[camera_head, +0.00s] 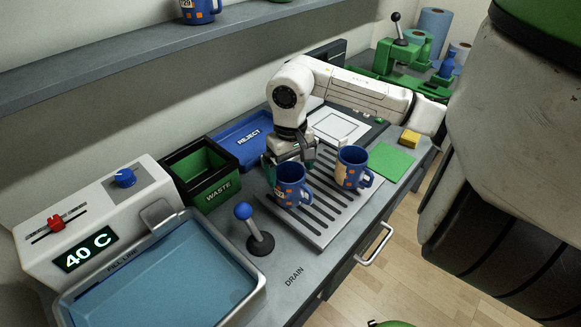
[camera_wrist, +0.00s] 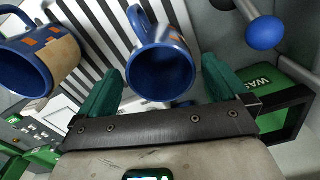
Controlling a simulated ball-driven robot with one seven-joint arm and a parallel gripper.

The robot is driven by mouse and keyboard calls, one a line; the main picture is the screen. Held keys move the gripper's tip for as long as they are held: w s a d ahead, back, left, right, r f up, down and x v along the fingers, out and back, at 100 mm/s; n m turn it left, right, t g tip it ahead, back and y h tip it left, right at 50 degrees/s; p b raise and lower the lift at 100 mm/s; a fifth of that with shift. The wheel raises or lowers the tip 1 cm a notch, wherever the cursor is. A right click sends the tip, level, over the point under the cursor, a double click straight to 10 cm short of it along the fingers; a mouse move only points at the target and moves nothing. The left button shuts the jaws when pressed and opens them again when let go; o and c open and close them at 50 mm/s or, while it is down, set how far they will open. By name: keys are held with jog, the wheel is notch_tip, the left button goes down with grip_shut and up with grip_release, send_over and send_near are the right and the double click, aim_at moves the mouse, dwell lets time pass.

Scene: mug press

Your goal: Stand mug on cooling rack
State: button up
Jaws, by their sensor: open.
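A blue mug (camera_head: 291,188) with orange and white marks stands upright on the slatted rack (camera_head: 318,232), at its left side. A second blue mug (camera_head: 353,168) with a tan patch stands to its right, also on the rack. In the wrist view the green fingers of my gripper (camera_wrist: 160,88) lie on either side of the left mug (camera_wrist: 162,70), with gaps visible. The tan-patched mug (camera_wrist: 40,62) is outside the fingers, at left.
A blue-knobbed lever (camera_head: 258,232) stands left of the rack. A water bath (camera_head: 160,290) is at front left, with a waste bin (camera_head: 200,175) and reject tray (camera_head: 243,140) behind. A green mat (camera_head: 390,162) and yellow block (camera_head: 410,138) lie right.

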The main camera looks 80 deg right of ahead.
jog(key=shift+r, duration=0.15)
notch_tip(320, 180, up, 12)
jog(key=b, duration=0.2)
jog(key=shift+b, duration=0.3)
dwell(0.7)
